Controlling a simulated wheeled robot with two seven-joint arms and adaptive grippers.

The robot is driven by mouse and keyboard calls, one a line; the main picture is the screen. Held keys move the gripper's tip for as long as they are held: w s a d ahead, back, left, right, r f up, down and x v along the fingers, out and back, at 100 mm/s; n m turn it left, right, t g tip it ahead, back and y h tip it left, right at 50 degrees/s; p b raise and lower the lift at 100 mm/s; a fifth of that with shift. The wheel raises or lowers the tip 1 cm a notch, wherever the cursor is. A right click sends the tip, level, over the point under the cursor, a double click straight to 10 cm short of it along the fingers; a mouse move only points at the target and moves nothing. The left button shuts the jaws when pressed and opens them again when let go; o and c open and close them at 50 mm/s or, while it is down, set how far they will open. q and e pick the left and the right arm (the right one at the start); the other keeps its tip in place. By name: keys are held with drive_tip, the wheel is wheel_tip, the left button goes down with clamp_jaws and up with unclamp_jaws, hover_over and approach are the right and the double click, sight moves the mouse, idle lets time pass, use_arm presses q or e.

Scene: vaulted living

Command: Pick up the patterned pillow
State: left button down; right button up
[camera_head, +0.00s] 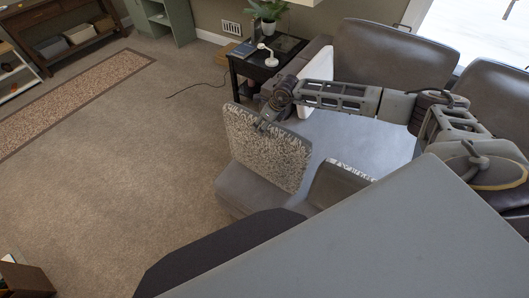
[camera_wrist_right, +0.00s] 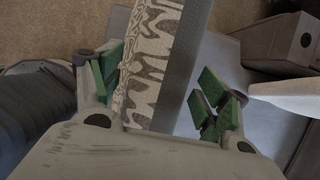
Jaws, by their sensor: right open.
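The patterned pillow (camera_head: 262,150), grey and white, stands tilted on the near left end of the grey sofa. My right gripper (camera_head: 268,122) is at its upper edge, with the arm reaching in from the right. In the right wrist view the pillow (camera_wrist_right: 152,62) shows a black-and-white patterned face and a plain grey side. Its edge lies between the green-padded fingers of my open right gripper (camera_wrist_right: 162,85). A gap shows between the pillow and the right-hand finger; contact at the left-hand finger is unclear. My left gripper is not in view.
A white pillow (camera_head: 316,82) leans behind my right gripper on the sofa (camera_head: 380,52). The carpet (camera_head: 140,180) at left is clear.

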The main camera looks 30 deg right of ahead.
drive_tip(key=shift+f+b, duration=0.25)
drive_tip(key=shift+b, duration=0.05)
idle(0.5)
idle(0.3)
drive_tip(key=shift+r, duration=0.1)
clamp_jaws()
